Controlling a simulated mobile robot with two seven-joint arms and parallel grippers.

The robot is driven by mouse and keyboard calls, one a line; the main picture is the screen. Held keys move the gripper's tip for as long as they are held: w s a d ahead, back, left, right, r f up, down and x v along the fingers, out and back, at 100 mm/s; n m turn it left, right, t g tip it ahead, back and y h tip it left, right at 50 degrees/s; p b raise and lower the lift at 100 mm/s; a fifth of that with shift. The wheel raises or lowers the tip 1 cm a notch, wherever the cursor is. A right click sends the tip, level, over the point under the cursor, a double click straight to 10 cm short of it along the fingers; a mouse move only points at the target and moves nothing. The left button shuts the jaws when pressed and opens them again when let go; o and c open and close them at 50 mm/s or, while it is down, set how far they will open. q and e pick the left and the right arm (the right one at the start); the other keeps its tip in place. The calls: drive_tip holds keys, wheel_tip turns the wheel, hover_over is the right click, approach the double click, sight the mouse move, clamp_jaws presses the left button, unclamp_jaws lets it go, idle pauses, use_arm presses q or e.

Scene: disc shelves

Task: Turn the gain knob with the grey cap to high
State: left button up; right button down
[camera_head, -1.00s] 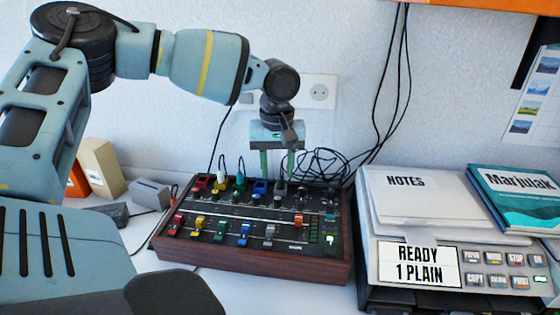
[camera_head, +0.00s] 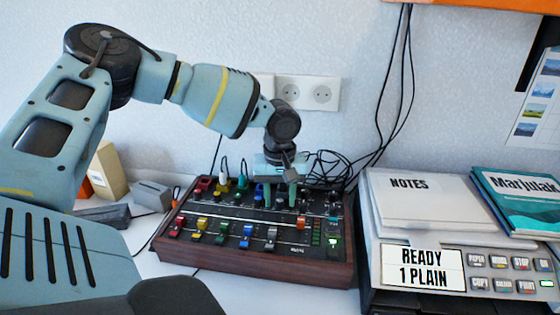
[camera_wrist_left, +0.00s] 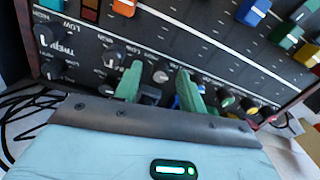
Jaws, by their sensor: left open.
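The dark mixer (camera_head: 320,268) with wooden sides stands on the table in the head view. My left gripper (camera_head: 280,205) points down with its two green fingers at the mixer's back rows of knobs. In the left wrist view my left gripper (camera_wrist_left: 160,78) is open, its fingertips low over the panel. A small round grey-capped knob (camera_wrist_left: 161,76) shows between the fingertips. I cannot tell whether either finger touches it. In the head view the fingers and wrist largely hide that spot. My right gripper is not in view.
Colored fader caps, such as an orange one (camera_head: 300,223), line the mixer's front. Cables (camera_head: 325,165) lie behind it. A grey machine (camera_head: 470,262) with a stack of notes (camera_head: 425,205) stands close on the right. A cream box (camera_head: 108,170) stands at the left.

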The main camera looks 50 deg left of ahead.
use_arm(q)
clamp_jaws()
